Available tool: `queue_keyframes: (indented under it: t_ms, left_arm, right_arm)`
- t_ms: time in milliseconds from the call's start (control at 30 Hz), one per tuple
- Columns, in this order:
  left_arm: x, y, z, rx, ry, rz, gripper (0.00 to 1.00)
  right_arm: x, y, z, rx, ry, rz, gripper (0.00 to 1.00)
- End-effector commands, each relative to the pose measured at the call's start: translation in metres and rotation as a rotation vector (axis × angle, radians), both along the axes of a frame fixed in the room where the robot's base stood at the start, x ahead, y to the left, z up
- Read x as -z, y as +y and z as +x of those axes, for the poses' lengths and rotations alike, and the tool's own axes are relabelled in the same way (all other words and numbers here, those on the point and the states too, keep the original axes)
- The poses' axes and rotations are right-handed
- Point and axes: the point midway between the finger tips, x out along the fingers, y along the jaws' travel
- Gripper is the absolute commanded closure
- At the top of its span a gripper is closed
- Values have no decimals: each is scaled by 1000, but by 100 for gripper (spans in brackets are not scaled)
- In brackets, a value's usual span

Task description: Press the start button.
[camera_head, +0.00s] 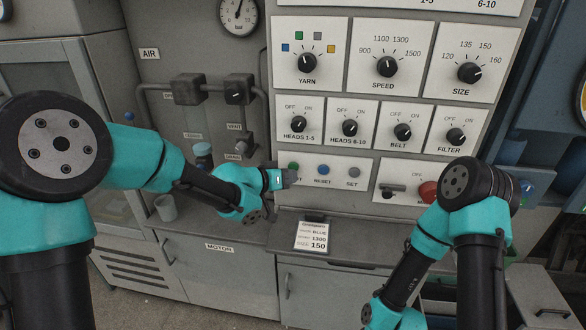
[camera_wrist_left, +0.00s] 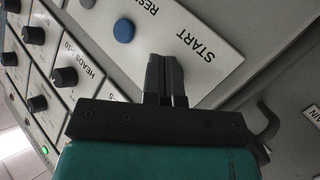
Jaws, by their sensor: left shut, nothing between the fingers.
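The green start button (camera_head: 293,167) is the leftmost of a row of three on a white plate, left of the blue reset button (camera_head: 323,169) and the grey set button (camera_head: 353,172). My left gripper (camera_head: 289,177) is shut and empty, its tips at the start button and covering part of its label. In the left wrist view the shut fingers (camera_wrist_left: 165,72) point at the plate between the START label and the blue reset button (camera_wrist_left: 124,30). The start button is hidden behind them there. I cannot tell whether the tips touch it.
Knobs for yarn (camera_head: 307,62), speed (camera_head: 386,67) and size (camera_head: 469,72) are above, with smaller switches below them. A red button (camera_head: 428,191) is to the right. A setting card (camera_head: 311,236) lies on the ledge below. Pipes and valves (camera_head: 188,89) stand on the left.

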Motion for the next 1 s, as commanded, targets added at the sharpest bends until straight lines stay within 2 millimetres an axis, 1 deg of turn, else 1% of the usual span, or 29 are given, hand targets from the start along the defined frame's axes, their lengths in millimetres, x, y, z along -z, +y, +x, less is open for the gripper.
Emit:
queue_keyframes:
  t_ms: [100, 467, 567, 1000]
  left_arm:
    - [0, 1, -3, 0, -1, 1, 100]
    - [0, 1, -5, 1, -2, 1, 100]
    - [-1, 2, -10, 1, -2, 1, 100]
    - [-1, 8, -43, 1, -2, 1, 100]
  right_arm:
    - [0, 0, 0, 0, 0, 0, 44]
    - [0, 0, 0, 0, 0, 0, 44]
    - [0, 0, 0, 0, 0, 0, 44]
    - [0, 0, 0, 0, 0, 0, 44]
